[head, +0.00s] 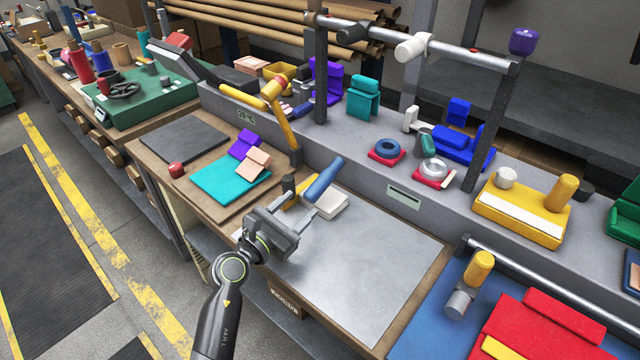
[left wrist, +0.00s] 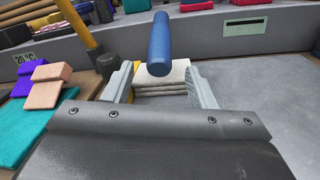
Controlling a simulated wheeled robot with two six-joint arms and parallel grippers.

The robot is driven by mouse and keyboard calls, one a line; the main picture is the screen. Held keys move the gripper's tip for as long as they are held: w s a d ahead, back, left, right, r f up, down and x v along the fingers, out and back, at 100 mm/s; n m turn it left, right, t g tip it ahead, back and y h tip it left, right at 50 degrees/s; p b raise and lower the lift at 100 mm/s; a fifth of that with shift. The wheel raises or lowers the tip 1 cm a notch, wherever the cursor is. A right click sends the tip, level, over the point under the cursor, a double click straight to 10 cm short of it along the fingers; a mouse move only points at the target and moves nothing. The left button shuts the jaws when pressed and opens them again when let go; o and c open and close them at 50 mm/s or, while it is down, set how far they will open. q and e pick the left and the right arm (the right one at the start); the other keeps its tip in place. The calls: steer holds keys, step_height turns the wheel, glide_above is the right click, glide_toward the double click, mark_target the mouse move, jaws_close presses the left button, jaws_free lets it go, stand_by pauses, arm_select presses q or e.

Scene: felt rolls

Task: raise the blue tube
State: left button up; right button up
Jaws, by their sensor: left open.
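The blue tube (head: 324,178) slants above the grey work surface, over a folded white cloth stack (head: 325,203). In the left wrist view the blue tube (left wrist: 160,45) stands out ahead, in line with the gap between my fingers, with the white stack (left wrist: 162,82) below and behind it. My left gripper (head: 302,206) is open, with nothing held between its fingers. It is close to the tube's near end; whether the fingers reach around that end I cannot tell. My right gripper does not show.
A teal felt sheet (head: 228,178) with purple and peach pieces lies left on a brown board. A yellow post (head: 285,130) stands behind. The metal sheet (head: 365,260) to the right is clear. A grey raised ledge (head: 455,215) runs along the back.

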mark_target(320, 186)
arm_select(q)
steer(key=x, duration=0.9)
steer(key=shift+w, duration=0.1)
jaws_close()
